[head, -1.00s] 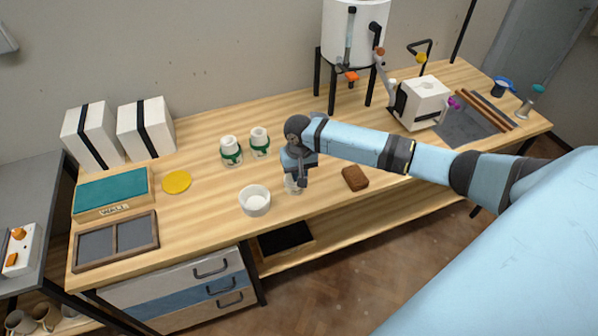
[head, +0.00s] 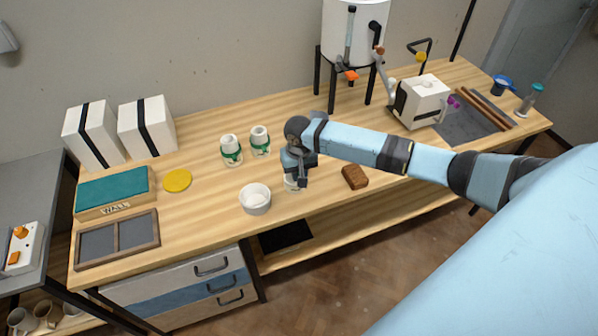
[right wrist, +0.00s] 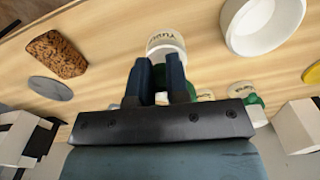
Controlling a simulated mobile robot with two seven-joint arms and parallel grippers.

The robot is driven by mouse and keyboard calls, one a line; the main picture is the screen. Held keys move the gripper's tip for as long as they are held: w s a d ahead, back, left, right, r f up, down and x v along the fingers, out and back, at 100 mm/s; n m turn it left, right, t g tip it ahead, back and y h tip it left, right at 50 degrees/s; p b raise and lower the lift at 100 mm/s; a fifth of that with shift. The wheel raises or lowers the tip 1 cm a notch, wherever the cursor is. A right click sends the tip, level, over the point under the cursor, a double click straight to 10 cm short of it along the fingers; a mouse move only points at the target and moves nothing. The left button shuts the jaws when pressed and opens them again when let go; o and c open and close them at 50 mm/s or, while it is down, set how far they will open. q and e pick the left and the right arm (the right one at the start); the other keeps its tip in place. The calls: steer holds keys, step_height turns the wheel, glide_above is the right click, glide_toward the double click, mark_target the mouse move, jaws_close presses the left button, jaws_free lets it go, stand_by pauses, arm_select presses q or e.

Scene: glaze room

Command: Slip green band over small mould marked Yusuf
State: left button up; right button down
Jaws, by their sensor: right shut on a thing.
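A small white mould marked Yusuf (right wrist: 165,42) stands on the table, just beyond my right fingertips in the right wrist view. In the head view its lower part (head: 291,185) shows under my right gripper (head: 298,176). My right gripper, also in the right wrist view (right wrist: 158,68), is shut with a small gap between its dark fingers. Whether the band touches the mould I cannot tell. My left gripper is out of view.
Two more white moulds (head: 231,145) (head: 260,136) with green bands stand behind. A white bowl (head: 255,204) is left of the gripper, a brown sponge (head: 355,177) right of it. A yellow disc (head: 177,181) lies farther left. The table is clear between these.

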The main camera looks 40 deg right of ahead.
steer(key=shift+f, duration=2.35)
stand_by(0.6)
steer(key=shift+f, duration=0.4)
stand_by(0.6)
steer(key=c, duration=1)
jaws_free()
steer(key=shift+c, duration=0.2)
step_height(320, 180, up, 4)
steer(key=p, duration=0.4)
steer(key=shift+f, duration=0.25)
steer(key=shift+r, duration=2.75)
